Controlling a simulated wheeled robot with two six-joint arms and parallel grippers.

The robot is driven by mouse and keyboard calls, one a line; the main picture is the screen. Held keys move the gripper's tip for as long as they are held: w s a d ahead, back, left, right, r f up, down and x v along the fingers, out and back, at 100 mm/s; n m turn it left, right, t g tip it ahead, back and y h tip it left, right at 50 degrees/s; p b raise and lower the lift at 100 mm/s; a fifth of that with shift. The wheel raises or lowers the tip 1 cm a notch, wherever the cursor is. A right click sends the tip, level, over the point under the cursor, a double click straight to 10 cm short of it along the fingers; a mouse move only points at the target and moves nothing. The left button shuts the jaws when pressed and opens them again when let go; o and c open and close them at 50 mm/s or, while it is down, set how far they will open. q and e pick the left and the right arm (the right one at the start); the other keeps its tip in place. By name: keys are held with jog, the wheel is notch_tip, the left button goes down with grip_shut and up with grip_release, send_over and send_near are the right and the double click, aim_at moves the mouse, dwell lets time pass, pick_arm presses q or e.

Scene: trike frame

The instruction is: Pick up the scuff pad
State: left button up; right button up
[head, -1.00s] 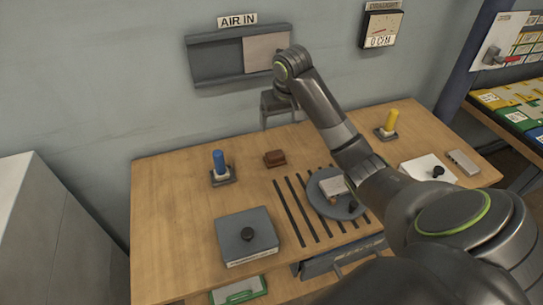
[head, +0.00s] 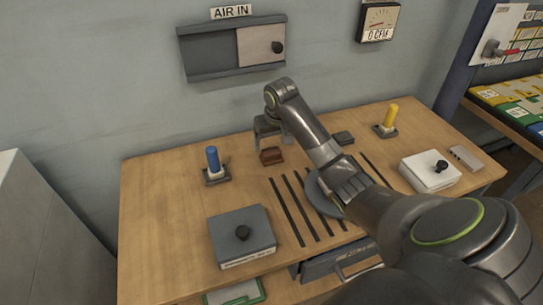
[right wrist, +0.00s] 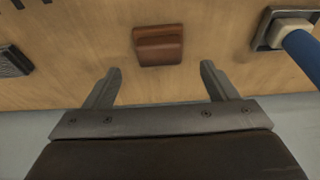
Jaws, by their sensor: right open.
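The reddish-brown block that looks like the scuff pad (head: 271,156) lies on the wooden bench top, right of the blue-handled piece. It also shows in the right wrist view (right wrist: 159,45), at the top middle. My right gripper (head: 270,142) is open and empty, just above and behind the pad. In the right wrist view its two fingers (right wrist: 160,69) point toward the pad, one on each side of its line, and the pad lies beyond the tips, untouched. My left gripper is out of view.
A blue-handled piece (head: 213,163) stands left of the pad. A grey box (head: 242,236) with a black knob is nearer. A dark block (head: 343,138) and a yellow-handled piece (head: 388,118) stand at right. Dark slots (head: 288,212) cross the bench. The wall panel (head: 208,52) is behind.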

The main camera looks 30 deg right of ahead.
aim_at(272, 151)
jog(key=x, duration=0.4)
jog(key=shift+f, duration=0.3)
jog(key=shift+c, duration=0.4)
jog(key=shift+r, duration=0.1)
jog(key=c, duration=1)
